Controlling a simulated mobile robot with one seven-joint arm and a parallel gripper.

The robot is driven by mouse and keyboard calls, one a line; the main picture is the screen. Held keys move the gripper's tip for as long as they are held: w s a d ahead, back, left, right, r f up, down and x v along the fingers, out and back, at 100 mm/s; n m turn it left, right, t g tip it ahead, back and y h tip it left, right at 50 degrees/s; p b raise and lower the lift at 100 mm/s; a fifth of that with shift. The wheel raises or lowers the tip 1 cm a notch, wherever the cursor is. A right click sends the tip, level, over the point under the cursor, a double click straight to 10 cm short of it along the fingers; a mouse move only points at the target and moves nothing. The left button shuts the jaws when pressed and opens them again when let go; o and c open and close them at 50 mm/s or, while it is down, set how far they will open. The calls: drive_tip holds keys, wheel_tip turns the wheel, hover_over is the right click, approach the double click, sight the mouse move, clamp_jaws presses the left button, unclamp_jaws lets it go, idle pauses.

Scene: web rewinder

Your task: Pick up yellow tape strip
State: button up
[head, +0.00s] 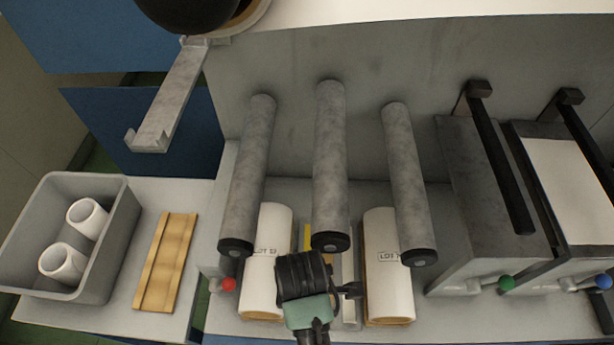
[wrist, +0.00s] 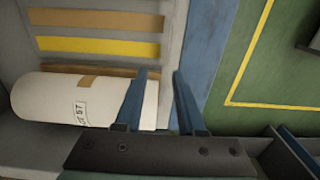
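The yellow tape strip (wrist: 100,47) lies flat on a pale grey surface in the wrist view, beside a tan strip (wrist: 95,19) roughly parallel to it. In the head view only a short piece of the yellow strip (head: 307,236) shows; my gripper and a roller hide the rest. My gripper (wrist: 159,74) is open, its two blue-looking fingers apart with nothing held between them. In the wrist view the fingertips are to the lower right of the strip, clear of it. In the head view my gripper (head: 305,280) is over the front of the bench, between two white rolls.
A white roll (head: 267,275) lies left of my gripper and another (head: 388,270) right of it. Three grey rollers, the middle one (head: 330,160) nearest above my gripper, jut forward. A grey bin (head: 112,240) with white cores and a wooden tray (head: 166,260) stand left.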

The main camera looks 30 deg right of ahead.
wheel_tip(320, 180, down, 8)
drive_tip(key=shift+f+p, duration=0.15)
drive_tip(key=shift+p, duration=0.35)
clamp_jaws()
